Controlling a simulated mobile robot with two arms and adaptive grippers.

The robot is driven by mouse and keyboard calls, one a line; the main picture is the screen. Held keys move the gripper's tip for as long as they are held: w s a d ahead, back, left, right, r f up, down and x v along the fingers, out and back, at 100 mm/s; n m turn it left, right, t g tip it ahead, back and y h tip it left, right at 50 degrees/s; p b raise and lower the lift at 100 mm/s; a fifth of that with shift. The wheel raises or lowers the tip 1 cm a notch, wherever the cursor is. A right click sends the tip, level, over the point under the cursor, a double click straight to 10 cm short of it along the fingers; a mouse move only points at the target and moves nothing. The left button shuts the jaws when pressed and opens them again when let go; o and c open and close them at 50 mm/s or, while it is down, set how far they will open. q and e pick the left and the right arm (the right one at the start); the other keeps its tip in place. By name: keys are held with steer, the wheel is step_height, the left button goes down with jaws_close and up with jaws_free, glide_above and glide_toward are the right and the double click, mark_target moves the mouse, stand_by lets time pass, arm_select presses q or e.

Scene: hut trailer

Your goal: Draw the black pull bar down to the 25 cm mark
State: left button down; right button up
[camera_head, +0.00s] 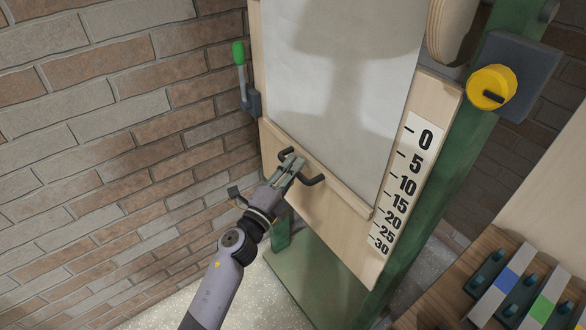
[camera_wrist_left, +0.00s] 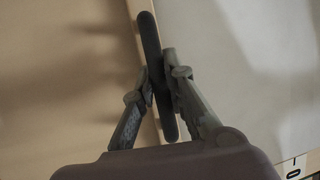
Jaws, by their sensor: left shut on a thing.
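The black pull bar (camera_head: 314,181) sits on the wooden slat (camera_head: 338,188) along the bottom edge of a pale sheet (camera_head: 340,70). My left gripper (camera_head: 290,166) is shut on the bar near its middle and hides part of it. In the left wrist view the dark bar (camera_wrist_left: 152,62) runs between the two fingers of my left gripper (camera_wrist_left: 160,82). The scale (camera_head: 405,185) on the board's right side reads 0 at the top to 30 at the bottom. The slat's right end looks near the 20 mark; the exact reading is hard to tell. My right gripper is out of view.
A green-handled lever (camera_head: 239,54) is on the board's left edge. A yellow knob (camera_head: 491,87) is on the green frame (camera_head: 440,165) at right. Switches with coloured plates (camera_head: 520,290) are at lower right. A brick wall (camera_head: 110,110) stands at left.

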arm_select(q)
step_height(320, 180, down, 4)
steer(key=b, duration=0.3)
steer(key=shift+f, duration=0.15)
steer(key=c, duration=1.6)
jaws_free()
steer(key=v, duration=1.2)
